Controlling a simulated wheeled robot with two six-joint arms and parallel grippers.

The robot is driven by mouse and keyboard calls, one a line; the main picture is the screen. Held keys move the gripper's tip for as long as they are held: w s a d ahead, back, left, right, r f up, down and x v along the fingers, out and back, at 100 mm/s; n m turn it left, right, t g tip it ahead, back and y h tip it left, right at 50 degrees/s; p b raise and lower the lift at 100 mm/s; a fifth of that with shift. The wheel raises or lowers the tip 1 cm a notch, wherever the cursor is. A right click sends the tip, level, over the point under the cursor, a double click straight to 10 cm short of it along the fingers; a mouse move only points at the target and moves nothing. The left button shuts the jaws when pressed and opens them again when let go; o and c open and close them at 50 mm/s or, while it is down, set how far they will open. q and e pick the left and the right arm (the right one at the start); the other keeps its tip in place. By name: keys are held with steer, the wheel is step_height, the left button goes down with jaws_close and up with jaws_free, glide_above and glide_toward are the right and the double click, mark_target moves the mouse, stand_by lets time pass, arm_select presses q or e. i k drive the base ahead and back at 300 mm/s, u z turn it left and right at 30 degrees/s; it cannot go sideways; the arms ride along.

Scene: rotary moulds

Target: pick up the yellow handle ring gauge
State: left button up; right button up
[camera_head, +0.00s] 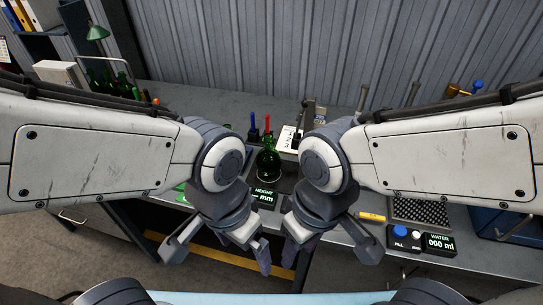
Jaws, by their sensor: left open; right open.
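A short yellow handle (371,216), which looks like that of the ring gauge, lies near the table's front edge, just right of my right gripper. I cannot make out a ring; it may be hidden by my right arm. My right gripper (330,250) is open and empty, in front of the table edge. My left gripper (215,250) is open and empty, left of it and also in front of the table.
A green bottle (268,166) stands behind the height display (264,196), between my arms. Red and blue upright items (260,127) stand behind it. Right of the yellow handle are a dark perforated tray (420,211), a fill button box (404,238) and a water display (440,243).

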mark_target(370, 216)
steer(key=z, duration=0.55)
steer(key=k, duration=1.3)
steer(key=u, duration=0.25)
steer(key=i, duration=1.7)
steer(key=z, duration=0.8)
